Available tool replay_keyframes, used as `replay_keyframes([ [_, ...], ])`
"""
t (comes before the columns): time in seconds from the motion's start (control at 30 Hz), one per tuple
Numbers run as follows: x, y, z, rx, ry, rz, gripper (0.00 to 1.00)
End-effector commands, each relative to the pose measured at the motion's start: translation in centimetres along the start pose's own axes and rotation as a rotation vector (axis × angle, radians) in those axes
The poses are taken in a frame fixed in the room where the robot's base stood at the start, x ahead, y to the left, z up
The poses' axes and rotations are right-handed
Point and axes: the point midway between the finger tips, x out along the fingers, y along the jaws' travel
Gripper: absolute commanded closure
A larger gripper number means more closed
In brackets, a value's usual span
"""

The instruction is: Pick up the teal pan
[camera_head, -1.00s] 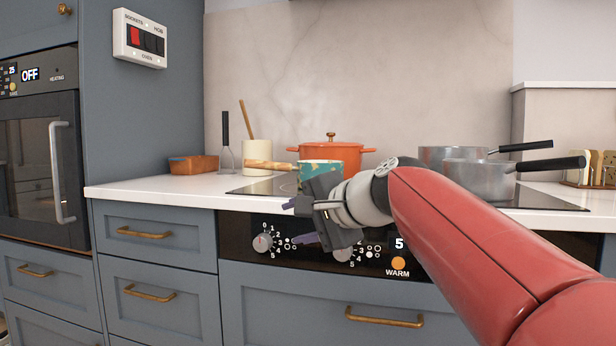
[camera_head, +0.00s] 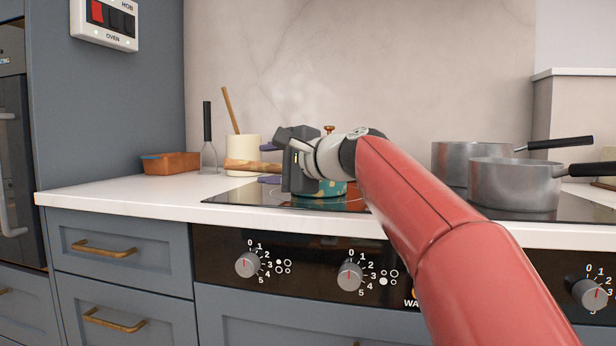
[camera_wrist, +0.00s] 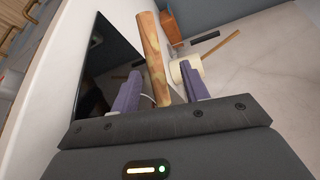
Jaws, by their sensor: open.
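The teal pan (camera_head: 322,190) stands on the black hob, mostly hidden behind my gripper and arm in the head view. Its wooden handle (camera_head: 250,166) points left. In the wrist view the wooden handle (camera_wrist: 153,55) runs up between the two purple fingers, with gaps on both sides. My gripper (camera_head: 268,164) is open at the handle; it also shows in the wrist view (camera_wrist: 163,92). The pan's body is not visible in the wrist view.
Two grey saucepans (camera_head: 512,186) with black handles stand on the right of the hob (camera_head: 235,197). The front left worktop (camera_head: 110,198) is clear.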

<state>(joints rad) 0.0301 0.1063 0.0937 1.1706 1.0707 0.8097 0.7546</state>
Motion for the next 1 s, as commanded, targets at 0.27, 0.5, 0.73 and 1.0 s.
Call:
replay_keyframes([
  [0.27,3.2,0.6,0.5,-0.001,-0.003,0.002,0.55],
  [0.5,5.5,0.5,0.4,-0.001,0.0,0.0,0.55],
  [0.73,5.4,0.5,0.4,-0.001,0.001,0.0,0.65],
  [1.0,5.4,0.5,0.4,-0.001,0.001,0.001,1.0],
])
